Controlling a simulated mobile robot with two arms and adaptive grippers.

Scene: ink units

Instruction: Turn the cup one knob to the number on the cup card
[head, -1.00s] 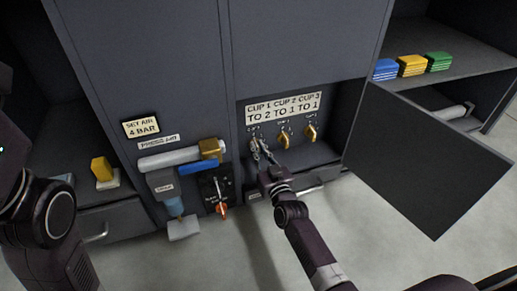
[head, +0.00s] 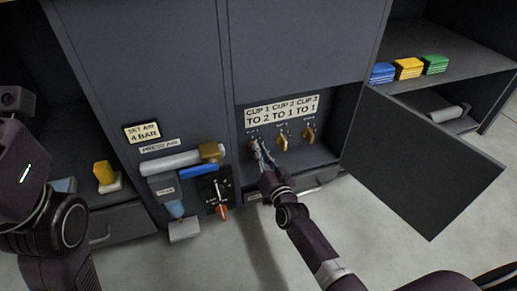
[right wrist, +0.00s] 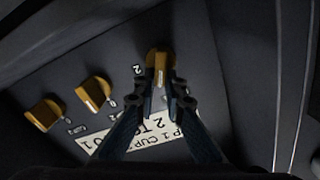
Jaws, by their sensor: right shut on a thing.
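The cup card (head: 282,109) reads CUP 1 TO 2, CUP 2 TO 1, CUP 3 TO 1. It hangs above a row of knobs in the open cabinet bay. My right gripper (head: 257,146) is at the leftmost knob, under CUP 1, and covers most of it. In the right wrist view the fingers (right wrist: 160,90) are shut on the yellow cup one knob (right wrist: 158,60), which has a pale stripe. A digit 2 shows beside it; which number the knob points to is unclear. My left arm shows at the left edge; its fingers are not visible.
The cup two knob (head: 283,143) and cup three knob (head: 308,135) sit close to the right. An open door (head: 420,160) stands right of the bay.

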